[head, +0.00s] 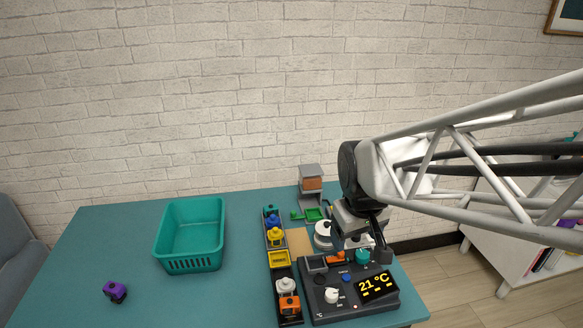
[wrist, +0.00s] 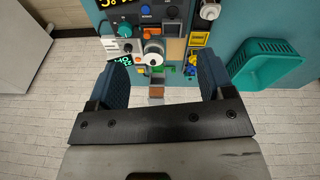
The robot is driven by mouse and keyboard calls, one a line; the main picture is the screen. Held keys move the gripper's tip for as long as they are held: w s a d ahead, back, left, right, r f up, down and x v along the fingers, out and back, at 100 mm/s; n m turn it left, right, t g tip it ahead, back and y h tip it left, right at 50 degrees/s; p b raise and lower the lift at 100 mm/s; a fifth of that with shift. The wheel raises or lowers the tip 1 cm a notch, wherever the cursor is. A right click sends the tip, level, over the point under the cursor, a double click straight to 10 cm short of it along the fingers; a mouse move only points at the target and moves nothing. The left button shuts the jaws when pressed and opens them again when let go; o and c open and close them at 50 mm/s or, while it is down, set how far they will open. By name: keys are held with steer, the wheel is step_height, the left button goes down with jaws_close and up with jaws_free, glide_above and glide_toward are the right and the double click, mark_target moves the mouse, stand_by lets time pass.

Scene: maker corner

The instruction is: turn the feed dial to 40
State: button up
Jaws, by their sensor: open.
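My gripper (head: 361,243) is above the back right of the table, and its two fingers (wrist: 163,60) stand wide apart with nothing held. A larger white round part (wrist: 153,58) shows between the fingers, and also just left of my gripper in the head view (head: 322,238). No dial label is readable, so I cannot tell which is the feed dial. The gripper hides part of this area in the head view.
A dark panel (head: 338,312) in front has a "21 °C" display, a white knob (head: 331,295), a blue button (head: 346,277) and a teal knob (head: 362,256). Bins (head: 279,259) with small parts stand left of it.

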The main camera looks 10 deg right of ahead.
steer(key=w+d+f+n+g, duration=0.1)
steer(key=w+d+f, duration=0.2)
steer(key=w+f, duration=0.25)
steer(key=w+d+f+n, duration=0.2)
steer(key=w+d+f, duration=0.15)
steer(key=w, duration=0.25)
steer(key=n, duration=0.2)
glide_above(362, 254)
steer(key=shift+g, duration=0.3)
steer(key=f, duration=1)
steer(key=shift+s+a+f, duration=0.2)
steer(key=shift+a, duration=0.15)
steer(key=shift+w+d+f, duration=0.1)
steer(key=shift+d+f, duration=0.05)
steer(key=shift+f, duration=0.15)
steer(key=shift+f, duration=0.15)
steer(key=shift+w+d+f, duration=0.1)
steer(key=shift+f, duration=1.8)
steer(key=shift+w+d+f, duration=0.1)
steer(key=shift+f, duration=1.75)
steer(key=c, duration=0.9)
